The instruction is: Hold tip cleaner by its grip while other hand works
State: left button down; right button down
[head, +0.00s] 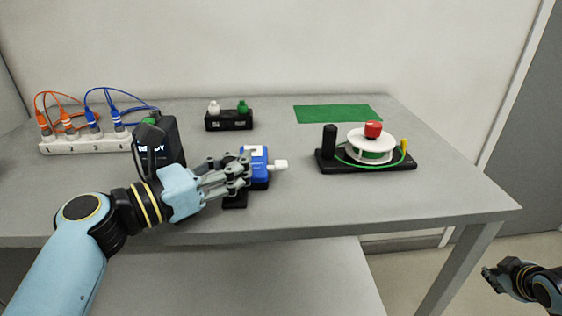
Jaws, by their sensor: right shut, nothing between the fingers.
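The tip cleaner appears to be the blue box (259,174) with a white label on top and a white nub (281,164) pointing right. It is near the front middle of the table, over a small black base (235,201). My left gripper (243,172) is at its left side, with the fingers against or just beside it. The fingers hide its left part, and I cannot tell whether they are closed on it. My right gripper (492,278) is shut and empty, off the table at the lower right, far from the cleaner.
A black device with a screen (170,140) stands just behind my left wrist. A white numbered strip (85,145) with orange and blue cables is at the left. A black holder (229,122), a green mat (338,113) and a reel stand (367,165) are further back and right. The right front is clear.

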jog(key=w+d+r+n+t, duration=0.1)
jog(key=w+r+n+t, duration=0.15)
jog(key=w+r, duration=0.8)
jog(key=w+d+r+n+t, duration=0.1)
jog(key=w+r+t, duration=0.35)
jog(key=r, duration=1.05)
jog(key=w+a+r+n+t, duration=0.2)
jog(key=r, duration=0.8)
jog(key=w+a+r+n+t, duration=0.1)
jog(key=w+a+r, duration=0.15)
jog(key=r, duration=0.75)
jog(key=w+a+r+n+t, duration=0.1)
jog(key=w+r+n+t, duration=0.15)
jog(key=r, duration=0.75)
jog(key=w+a+g, duration=0.1)
jog(key=a+g, duration=0.1)
jog(key=a, duration=0.1)
jog(key=n+g+y, duration=0.9)
jog(key=g+y, duration=0.3)
jog(key=g, duration=0.3)
send_over(280, 165)
notch_tip(280, 165, down, 16)
jog(key=shift+f, duration=0.1)
jog(key=shift+f, duration=0.15)
jog(key=shift+f, duration=4.3)
